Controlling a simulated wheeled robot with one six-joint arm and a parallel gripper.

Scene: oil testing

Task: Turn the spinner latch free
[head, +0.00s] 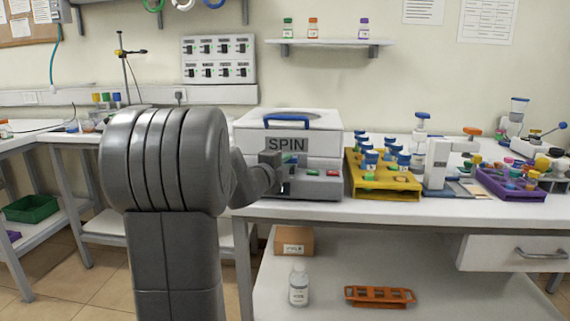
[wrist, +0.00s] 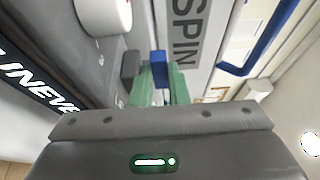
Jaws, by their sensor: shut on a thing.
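The spinner (head: 330,150) is a white and grey box marked SPIN, with its lid down and a blue handle (head: 287,117) on top. My gripper (head: 290,160) is at the front of the spinner, below the SPIN label, and partly hides that area. In the wrist view, the green fingers of my gripper (wrist: 162,80) are shut on the blue latch (wrist: 160,62), which sits against the spinner's front. The latch's lower part is hidden between the fingers. The blue handle also shows in the wrist view (wrist: 262,45).
A yellow rack (head: 385,185) with blue-capped vials stands just right of the spinner. Farther right are a white stand (head: 437,165) and a purple rack (head: 510,185). A small shelf (head: 330,42) with bottles hangs above. The bench's front edge (head: 400,213) is close below.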

